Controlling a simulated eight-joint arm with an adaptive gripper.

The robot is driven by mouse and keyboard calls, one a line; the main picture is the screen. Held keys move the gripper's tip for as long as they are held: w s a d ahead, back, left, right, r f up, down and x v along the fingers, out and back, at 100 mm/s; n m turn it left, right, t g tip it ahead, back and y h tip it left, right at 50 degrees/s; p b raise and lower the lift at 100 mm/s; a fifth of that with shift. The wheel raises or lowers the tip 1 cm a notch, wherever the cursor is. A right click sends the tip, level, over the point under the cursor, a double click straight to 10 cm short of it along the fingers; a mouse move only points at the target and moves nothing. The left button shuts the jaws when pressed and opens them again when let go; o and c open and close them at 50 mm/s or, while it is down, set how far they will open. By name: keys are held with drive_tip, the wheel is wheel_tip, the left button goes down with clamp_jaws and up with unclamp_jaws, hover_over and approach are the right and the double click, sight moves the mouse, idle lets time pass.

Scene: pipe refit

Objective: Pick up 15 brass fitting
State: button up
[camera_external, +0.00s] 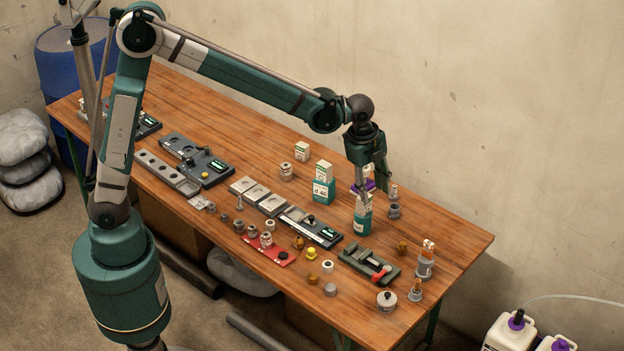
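Small brass-coloured fittings stand on the wooden table: one (298,243) beside the red plate, one (313,279) near the front edge, and one (402,248) right of my gripper. Their size marks are too small to read, so I cannot tell which is the 15. My gripper (363,190) points down at the right part of the table, directly over or in front of a teal-and-white container (362,217). The fingers overlap the container's top in this view. Contact and finger opening are not clear. The gripper appears apart from the brass fittings.
A green vise-like fixture with a red handle (382,273), a red plate (281,257) and a dark device with a display (311,228) lie nearby. Teal boxes (323,190) stand behind. Grey cups with brushes (425,268) are at right. The table's right corner (468,238) is clear.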

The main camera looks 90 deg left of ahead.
drive_tip(key=w+a+f+m+g, duration=0.1)
drive_tip(key=w+a+f+m, duration=0.2)
drive_tip(key=w+f, duration=0.6)
drive_tip(key=m+g, duration=0.1)
drive_tip(key=m, duration=0.1)
hover_over(403, 243)
wheel_tip(403, 243, down, 11)
drive_tip(key=shift+s+d+f, duration=0.1)
drive_tip(key=shift+s+d, duration=0.05)
drive_tip(key=shift+f, duration=0.5)
drive_tip(key=shift+f, duration=0.1)
drive_tip(key=shift+f, duration=1.2)
drive_tip(key=shift+f, duration=0.1)
drive_tip(key=shift+w+f+b, duration=0.2)
drive_tip(key=shift+f+b, duration=0.15)
drive_tip(key=shift+f, duration=2.15)
